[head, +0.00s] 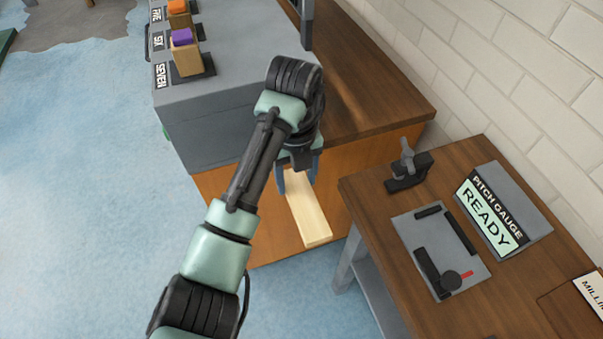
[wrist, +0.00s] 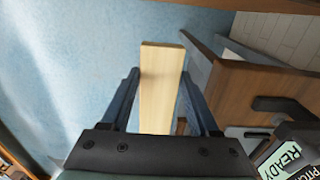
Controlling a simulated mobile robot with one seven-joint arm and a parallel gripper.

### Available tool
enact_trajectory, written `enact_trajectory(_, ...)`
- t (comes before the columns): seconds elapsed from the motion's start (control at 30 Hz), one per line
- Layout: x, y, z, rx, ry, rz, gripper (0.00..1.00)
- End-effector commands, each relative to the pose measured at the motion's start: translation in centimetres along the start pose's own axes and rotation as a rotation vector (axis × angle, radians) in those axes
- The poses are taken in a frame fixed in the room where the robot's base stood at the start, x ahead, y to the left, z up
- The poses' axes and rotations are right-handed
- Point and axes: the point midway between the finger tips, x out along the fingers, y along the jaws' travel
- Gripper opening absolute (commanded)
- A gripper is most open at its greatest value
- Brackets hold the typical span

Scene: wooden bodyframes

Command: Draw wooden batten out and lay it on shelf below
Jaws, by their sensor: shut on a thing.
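The wooden batten (head: 309,217) is a pale, flat strip. In the head view it sticks out from between my fingers toward the lower right, in front of the orange-brown cabinet side. My gripper (head: 299,178) is shut on it, one finger on each side. In the wrist view the batten (wrist: 160,85) runs forward between the two blue-grey fingers of my gripper (wrist: 158,100), with blue floor behind it. A lower shelf (head: 375,290) shows partly under the right-hand table; most of it is hidden by the tabletop.
The right-hand table (head: 430,215) carries a black clamp (head: 408,168), a grey fixture plate (head: 440,250) and a pitch gauge reading READY (head: 503,212). A grey block with numbered posts (head: 225,100) stands on the cabinet (head: 375,85). Blue floor (head: 90,200) is clear on the left.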

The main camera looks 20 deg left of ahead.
Motion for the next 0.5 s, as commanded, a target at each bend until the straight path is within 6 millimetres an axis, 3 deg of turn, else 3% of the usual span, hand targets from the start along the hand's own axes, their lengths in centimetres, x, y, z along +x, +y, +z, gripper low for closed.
enact_trajectory(0.5,-0.1,2.1,0.0,-0.001,0.000,0.000,0.01)
